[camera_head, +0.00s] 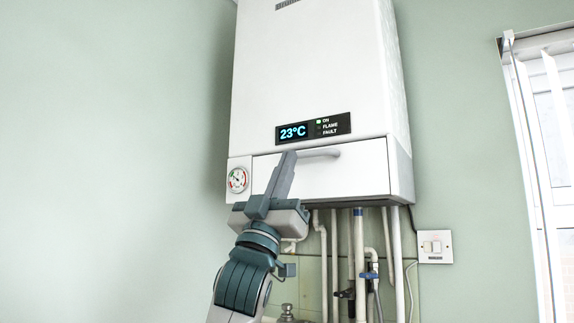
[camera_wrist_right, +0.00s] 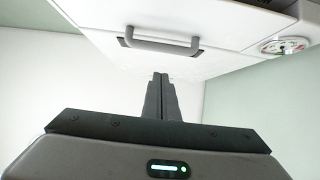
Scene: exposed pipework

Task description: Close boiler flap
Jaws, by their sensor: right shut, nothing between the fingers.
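The white boiler (camera_head: 315,65) hangs on the wall. Its flap (camera_head: 355,172) is the lower front panel with a grey handle (camera_head: 320,153) along its top edge, and it looks flush with the front. In the right wrist view the flap (camera_wrist_right: 215,55) and handle (camera_wrist_right: 160,43) are above my fingertips. My right gripper (camera_head: 287,158) is shut and empty, in front of the flap's left part, left of the handle. It also shows in the right wrist view (camera_wrist_right: 161,78), apart from the handle. Whether it touches the flap I cannot tell. My left gripper is out of view.
A round gauge (camera_head: 238,180) sits left of the flap, and a display (camera_head: 312,129) above it. Several pipes (camera_head: 359,260) with blue valves run down below the boiler. A wall switch (camera_head: 435,246) and a window (camera_head: 550,120) are at right. The left wall is bare.

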